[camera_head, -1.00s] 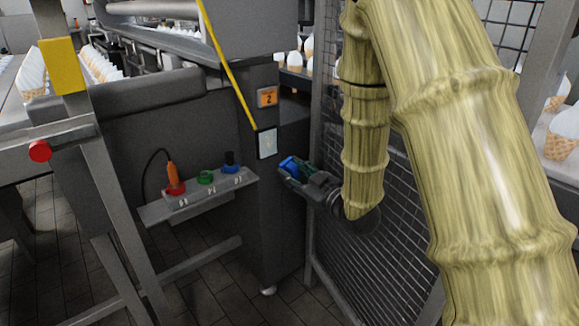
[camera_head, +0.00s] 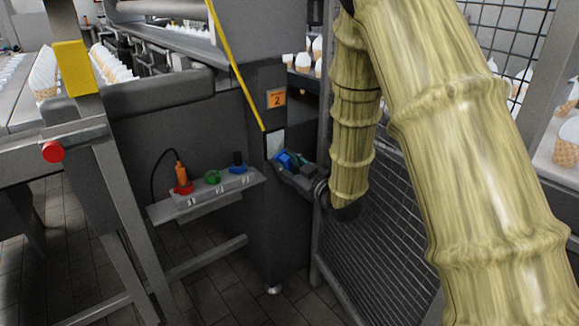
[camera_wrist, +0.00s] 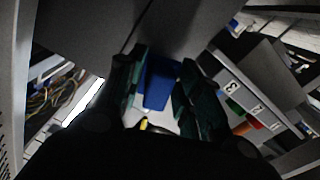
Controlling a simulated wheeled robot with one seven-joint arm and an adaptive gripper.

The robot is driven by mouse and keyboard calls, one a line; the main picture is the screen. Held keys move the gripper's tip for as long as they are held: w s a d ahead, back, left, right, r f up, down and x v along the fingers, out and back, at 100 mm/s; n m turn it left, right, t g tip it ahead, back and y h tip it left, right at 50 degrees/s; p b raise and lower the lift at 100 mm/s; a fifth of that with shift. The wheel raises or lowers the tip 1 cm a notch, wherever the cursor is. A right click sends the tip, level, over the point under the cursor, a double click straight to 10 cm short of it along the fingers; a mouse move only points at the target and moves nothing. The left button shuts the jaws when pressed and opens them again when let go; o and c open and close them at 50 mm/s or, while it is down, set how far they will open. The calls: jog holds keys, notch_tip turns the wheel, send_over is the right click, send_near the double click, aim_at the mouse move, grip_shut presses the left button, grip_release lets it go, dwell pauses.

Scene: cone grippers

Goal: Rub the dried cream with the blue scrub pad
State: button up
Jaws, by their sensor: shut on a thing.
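The blue scrub pad (camera_head: 281,158) is held between the dark green fingers of my gripper (camera_head: 288,163), in front of the dark machine post. In the wrist view the pad (camera_wrist: 160,84) shows between both fingers of my gripper (camera_wrist: 163,95). A small whitish rectangular panel (camera_head: 274,142) is on the post, just up and left of the pad. The pad's tip is close to the panel's lower edge; I cannot tell whether they touch. I cannot make out the dried cream itself; the panel's lower part is partly hidden by my gripper.
A shelf (camera_head: 205,196) left of the post has red, green and blue places, with an orange-handled tool (camera_head: 181,173) in the red one. A wire mesh guard (camera_head: 375,230) stands right of the post. A yellow strip (camera_head: 235,68) runs down to the panel.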

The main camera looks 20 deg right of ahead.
aim_at(277, 134)
jog(key=shift+x, duration=1)
dwell(0.9)
jog(key=shift+r, duration=0.1)
jog(key=shift+s+r+p, duration=0.1)
jog(key=shift+r+p, duration=1.55)
jog(key=shift+r, duration=0.15)
jog(key=shift+r+p, duration=1.4)
jog(key=shift+r, duration=0.5)
jog(key=shift+f+b, duration=1.9)
jog(key=shift+f, duration=2)
jog(key=shift+p+v, duration=0.35)
jog(key=shift+v, duration=2.6)
jog(key=shift+r, duration=0.1)
